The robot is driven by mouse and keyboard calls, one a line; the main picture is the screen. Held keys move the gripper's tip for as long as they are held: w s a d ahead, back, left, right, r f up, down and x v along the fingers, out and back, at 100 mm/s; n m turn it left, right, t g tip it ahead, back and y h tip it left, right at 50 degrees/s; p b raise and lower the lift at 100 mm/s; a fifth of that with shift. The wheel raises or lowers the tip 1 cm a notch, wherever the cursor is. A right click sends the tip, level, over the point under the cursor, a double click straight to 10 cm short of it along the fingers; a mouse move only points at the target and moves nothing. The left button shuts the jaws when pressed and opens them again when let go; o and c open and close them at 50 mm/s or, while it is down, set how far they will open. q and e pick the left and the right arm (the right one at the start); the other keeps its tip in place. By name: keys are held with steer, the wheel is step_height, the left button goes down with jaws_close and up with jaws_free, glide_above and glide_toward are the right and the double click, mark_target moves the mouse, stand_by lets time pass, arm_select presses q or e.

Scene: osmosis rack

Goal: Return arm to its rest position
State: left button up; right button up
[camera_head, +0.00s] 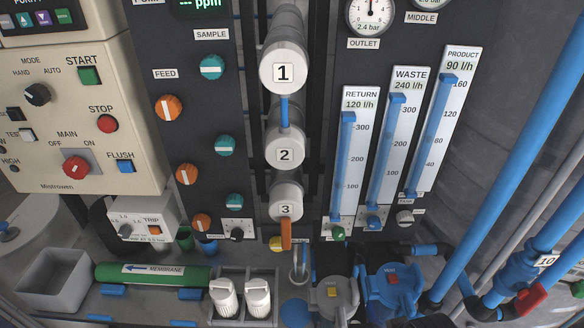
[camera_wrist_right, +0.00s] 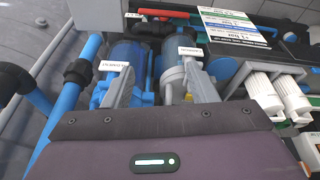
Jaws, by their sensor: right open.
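My right gripper (camera_wrist_right: 157,68) shows in the right wrist view. Its two grey fingers are spread apart with nothing between them. The fingers overlap the pumps in the picture, but no contact can be made out. Neither of my grippers nor arms shows in the head view.
A rack panel with flow gauges (camera_head: 348,165), white numbered housings (camera_head: 285,150) and orange and teal knobs fills the head view. Blue pipes (camera_head: 530,150) run down the right.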

steer(key=s+f+g+b, duration=0.1)
steer(key=s+f, duration=0.1)
steer(key=f, duration=1.3)
steer(key=s+f, duration=0.2)
steer(key=f, duration=1.3)
steer(key=s+d+f, duration=0.2)
steer(key=s+f, duration=0.6)
steer(key=s, duration=0.1)
steer(key=s+d+f+g, duration=0.1)
steer(key=s+f, duration=0.7)
steer(key=s, duration=0.1)
steer(key=shift+s+d+b, duration=0.2)
steer(key=shift+d+b, duration=0.15)
steer(key=shift+b, duration=0.05)
steer(key=shift+f, duration=0.1)
